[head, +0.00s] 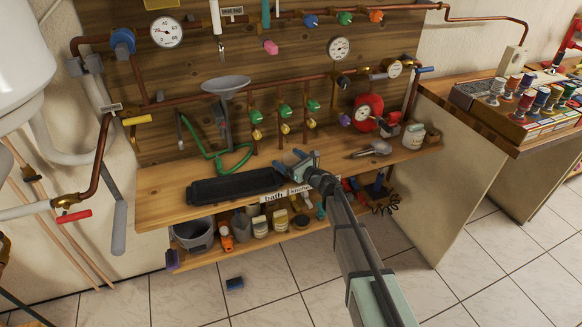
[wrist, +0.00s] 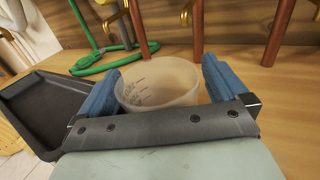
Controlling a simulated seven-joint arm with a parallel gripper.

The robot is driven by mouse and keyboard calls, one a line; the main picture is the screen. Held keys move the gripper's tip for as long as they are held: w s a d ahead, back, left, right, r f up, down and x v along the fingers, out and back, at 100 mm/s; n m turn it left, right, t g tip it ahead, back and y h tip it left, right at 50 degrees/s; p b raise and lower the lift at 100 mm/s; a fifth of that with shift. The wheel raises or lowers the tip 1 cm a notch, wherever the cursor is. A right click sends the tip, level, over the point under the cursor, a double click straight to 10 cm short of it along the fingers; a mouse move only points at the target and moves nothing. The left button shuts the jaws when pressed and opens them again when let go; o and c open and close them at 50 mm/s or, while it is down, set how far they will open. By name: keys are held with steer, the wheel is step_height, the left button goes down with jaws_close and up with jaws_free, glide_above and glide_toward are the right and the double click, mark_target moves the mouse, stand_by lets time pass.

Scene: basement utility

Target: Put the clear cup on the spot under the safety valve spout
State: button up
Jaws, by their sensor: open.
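The clear cup (wrist: 165,82) is a translucent beaker with dark measuring marks, upright on the wooden bench in the wrist view. My gripper (wrist: 160,88) is open, with one blue finger at each side of the cup. I cannot tell if either finger touches it. In the head view my gripper (head: 300,160) is low over the front of the bench (head: 165,188), right of the black tray; I cannot make out the cup there. A short spout (head: 221,46) hangs high on the back panel above a grey funnel (head: 226,84). I cannot read which outlet is the safety valve.
The black tray (head: 235,186) lies left of my gripper. A green hose (head: 235,160) lies behind it. Copper pipes with green-handled valves (head: 284,111) stand along the panel.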

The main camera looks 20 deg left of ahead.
steer(key=shift+w+a, duration=0.1)
steer(key=shift+a, duration=0.15)
steer(key=c, duration=1.1)
step_height(320, 180, up, 28)
steer(key=shift+r, duration=0.1)
steer(key=shift+c, duration=0.2)
